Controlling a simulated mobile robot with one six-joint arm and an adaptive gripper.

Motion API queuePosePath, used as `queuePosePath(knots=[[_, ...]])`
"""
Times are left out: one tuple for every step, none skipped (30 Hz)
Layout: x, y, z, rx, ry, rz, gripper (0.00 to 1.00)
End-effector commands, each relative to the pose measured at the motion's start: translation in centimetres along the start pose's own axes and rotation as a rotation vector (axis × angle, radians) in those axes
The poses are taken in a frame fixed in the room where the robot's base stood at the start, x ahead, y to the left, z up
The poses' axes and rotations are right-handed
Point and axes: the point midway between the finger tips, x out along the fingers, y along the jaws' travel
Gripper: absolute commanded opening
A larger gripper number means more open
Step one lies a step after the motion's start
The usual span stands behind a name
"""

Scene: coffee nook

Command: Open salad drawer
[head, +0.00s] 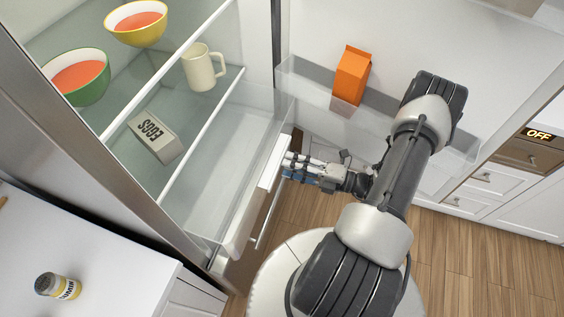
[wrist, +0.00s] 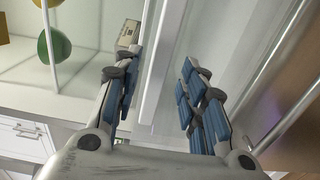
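The salad drawer is the clear bin low in the open fridge, with a pale front panel (head: 259,195). Its front stands out beyond the shelf edge above it, with some of the clear bin visible behind. My gripper (head: 287,166) is at the right part of this front, near its top edge. In the wrist view the two blue-padded fingers of my gripper (wrist: 158,65) are spread apart. The white upper edge of the drawer front (wrist: 160,72) runs between them, closer to the left finger. I see gaps beside it; contact is unclear.
The open fridge door holds an orange carton (head: 351,76). A metal handle (head: 265,224) lies below the drawer.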

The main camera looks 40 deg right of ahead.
Motion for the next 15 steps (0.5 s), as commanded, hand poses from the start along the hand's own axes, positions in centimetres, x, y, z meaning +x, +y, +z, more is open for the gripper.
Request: queuePosePath(knots=[[-1.3, 0.0, 0.2, -0.003, -0.007, -0.001, 0.38], [-2.0, 0.0, 0.2, -0.003, -0.007, -0.001, 0.38], [-2.8, 0.0, 0.2, -0.002, -0.007, -0.001, 0.38], [-3.5, 0.0, 0.1, -0.003, -0.006, -0.001, 0.38], [-4.0, 0.0, 0.1, -0.003, -0.006, -0.001, 0.38], [-4.8, 0.0, 0.1, -0.003, -0.005, -0.001, 0.38], [-5.3, 0.0, 0.1, -0.002, -0.005, -0.002, 0.38], [-5.8, 0.0, 0.1, -0.002, -0.004, -0.001, 0.38], [-6.3, 0.0, 0.1, -0.002, -0.003, -0.001, 0.38], [-6.7, 0.0, 0.1, -0.002, -0.003, 0.000, 0.38], [-7.0, 0.0, 0.1, -0.002, -0.003, 0.000, 0.38], [-7.3, 0.0, 0.1, -0.002, -0.002, 0.000, 0.38], [-7.5, 0.0, 0.0, -0.001, -0.001, 0.000, 0.38], [-7.6, 0.0, 0.0, -0.001, 0.000, 0.000, 0.38], [-7.8, 0.0, 0.0, -0.001, 0.000, 0.000, 0.38]])
